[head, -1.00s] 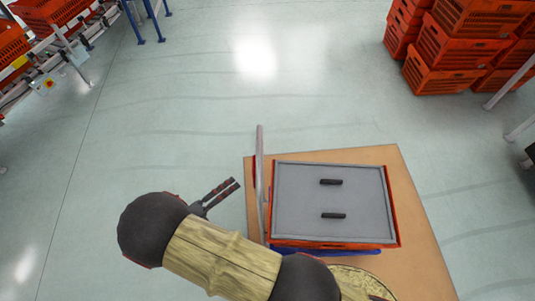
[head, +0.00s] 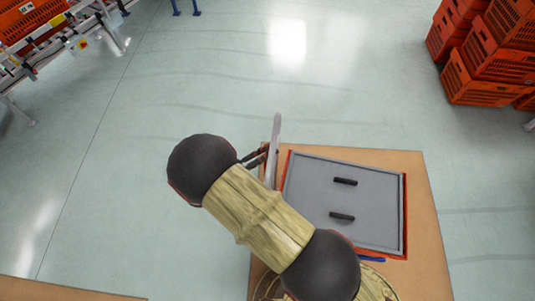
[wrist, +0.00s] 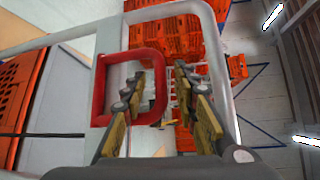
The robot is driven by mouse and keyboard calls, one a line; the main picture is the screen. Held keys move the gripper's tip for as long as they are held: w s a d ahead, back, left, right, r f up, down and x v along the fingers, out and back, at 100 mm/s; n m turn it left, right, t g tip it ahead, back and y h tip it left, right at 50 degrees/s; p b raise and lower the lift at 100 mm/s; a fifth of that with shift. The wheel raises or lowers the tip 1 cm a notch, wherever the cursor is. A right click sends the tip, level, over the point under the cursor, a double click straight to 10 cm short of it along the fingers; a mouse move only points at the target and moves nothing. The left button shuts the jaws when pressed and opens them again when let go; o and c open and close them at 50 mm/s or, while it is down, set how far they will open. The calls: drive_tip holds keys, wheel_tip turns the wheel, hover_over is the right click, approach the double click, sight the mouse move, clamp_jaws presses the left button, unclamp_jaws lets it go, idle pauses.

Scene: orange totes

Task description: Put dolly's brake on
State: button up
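The dolly's pale upright handle frame (head: 273,150) stands at the left side of a grey-lidded orange tote in the head view. In the wrist view the frame (wrist: 222,60) is large and close, with a red loop-shaped lever (wrist: 160,85) inside it. I take the red loop to be the brake. My gripper (head: 258,157) is at the handle's left side; in the wrist view my gripper (wrist: 160,75) is open. The loop's right bar shows between the fingers, and the left finger overlaps the loop's opening. I cannot tell whether either finger touches it. The dolly's wheels are hidden.
The grey lid (head: 310,190) with two black grips covers the tote beside the handle. A brown board (head: 425,220) lies around and under it. Orange crates (head: 482,75) are stacked at the upper right, and a conveyor (head: 60,35) stands upper left. The middle floor is clear.

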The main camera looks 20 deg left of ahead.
drive_tip(key=shift+c, duration=1.4)
drive_tip(key=c, duration=0.4)
clamp_jaws()
